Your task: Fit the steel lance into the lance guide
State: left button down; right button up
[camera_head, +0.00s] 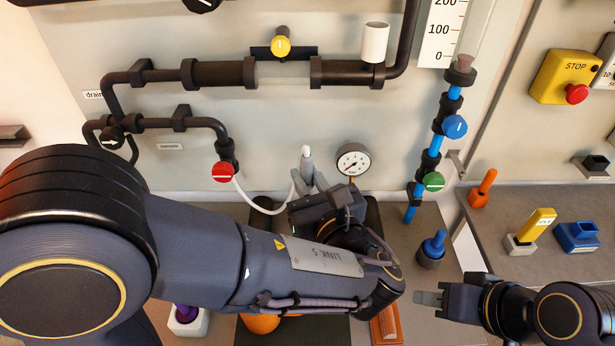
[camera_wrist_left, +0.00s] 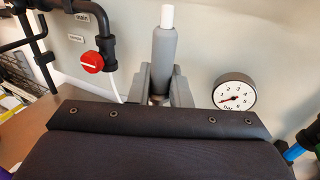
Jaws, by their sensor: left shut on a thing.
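A grey rod with a white tip, which looks like the steel lance (camera_head: 306,163), stands about upright in my left gripper (camera_head: 312,184). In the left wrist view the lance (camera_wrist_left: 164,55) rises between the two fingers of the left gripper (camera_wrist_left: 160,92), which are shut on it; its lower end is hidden. A white hose (camera_head: 258,208) runs from the red valve toward it. I cannot tell for sure which part is the lance guide; a white upright tube (camera_head: 375,42) on the upper pipe may be it. My right gripper (camera_head: 430,298) is at the lower right, apart from the lance; its finger gap does not show.
A pressure gauge (camera_head: 353,160) is on the panel just right of the lance. A red valve (camera_head: 223,172) is to its left, and a yellow valve (camera_head: 281,46) on the pipe above. Blue piping (camera_head: 454,127) runs down at right. A blue-topped piece (camera_head: 433,247) stands on the bench.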

pick_arm(q)
jog(key=shift+f+b, duration=4.15)
jog(key=shift+f, duration=1.35)
jog(key=shift+r, duration=0.2)
jog(key=shift+r+p, duration=4.65)
jog(key=shift+r, duration=0.35)
